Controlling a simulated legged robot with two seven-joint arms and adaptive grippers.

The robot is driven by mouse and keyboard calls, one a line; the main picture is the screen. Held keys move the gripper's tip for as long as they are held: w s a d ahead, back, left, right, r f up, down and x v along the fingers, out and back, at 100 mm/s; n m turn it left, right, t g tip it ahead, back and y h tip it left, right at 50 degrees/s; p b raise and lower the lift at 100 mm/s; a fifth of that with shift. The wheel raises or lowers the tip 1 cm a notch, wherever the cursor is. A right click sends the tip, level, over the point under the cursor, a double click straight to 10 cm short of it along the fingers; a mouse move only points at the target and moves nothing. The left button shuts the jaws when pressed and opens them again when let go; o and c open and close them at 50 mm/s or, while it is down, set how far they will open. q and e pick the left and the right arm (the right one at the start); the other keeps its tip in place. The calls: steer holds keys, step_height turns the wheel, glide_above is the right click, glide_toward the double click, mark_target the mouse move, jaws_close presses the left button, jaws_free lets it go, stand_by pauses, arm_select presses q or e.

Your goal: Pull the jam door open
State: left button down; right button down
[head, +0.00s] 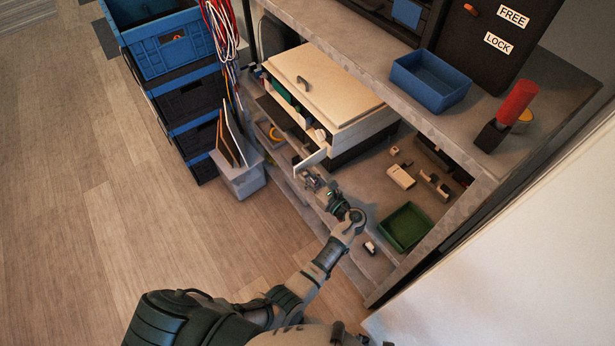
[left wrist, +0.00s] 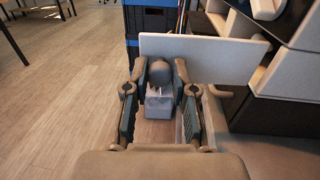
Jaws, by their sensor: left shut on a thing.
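The jam door (head: 310,163) is a small white panel at the front right corner of the cream machine (head: 335,85) on the shelf. It stands out from the machine's front at an angle. In the left wrist view the white panel (left wrist: 205,54) spans the picture just beyond my fingers, with the machine at the right. My left gripper (head: 316,186) is at the door's near side. In the left wrist view its fingers (left wrist: 158,75) are shut on a grey rounded piece at the panel, seemingly the door's handle. The exact contact is partly hidden. My right gripper is not in view.
A green tray (head: 405,227) and small white parts (head: 401,176) lie on the shelf to the right. A blue bin (head: 430,80) and a red-topped post (head: 516,103) stand on the upper shelf. Stacked blue crates (head: 170,45) stand left. The wooden floor in front is clear.

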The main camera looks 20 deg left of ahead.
arm_select(q)
steer(key=c, duration=1)
jaws_free()
steer(key=shift+w+d+r, duration=0.1)
steer(key=shift+d+r, duration=0.05)
steer(key=shift+r, duration=0.05)
steer(key=shift+o, duration=0.2)
steer(key=shift+f, duration=0.1)
step_height(320, 180, up, 10)
steer(key=shift+d+f, duration=0.1)
